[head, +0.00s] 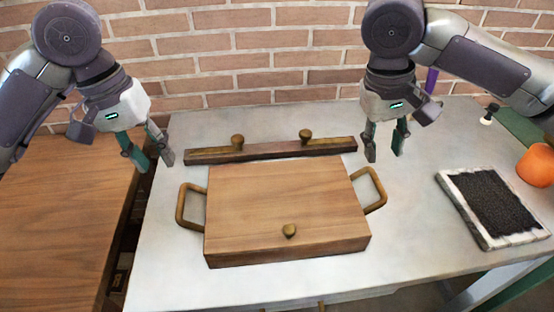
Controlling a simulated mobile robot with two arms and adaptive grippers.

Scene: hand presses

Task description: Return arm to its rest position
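My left gripper (147,156) hangs at the left, above the gap between the wooden surface and the grey table. Its fingers are apart and nothing is between them. My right gripper (384,150) hangs above the back right of the table, behind the board's right handle. Its fingers are also apart and empty. A thick wooden board (280,205) lies flat on the table between the grippers, with a left handle (181,207), a right handle (379,190) and a small knob (289,231) near its front edge. Neither gripper touches it.
A dark wooden bar (270,151) with two knobs lies behind the board. A white-framed black pad (490,207) and an orange round object (537,165) are at the right. A brick wall (280,60) closes the back. A brown wooden surface (60,220) is at the left.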

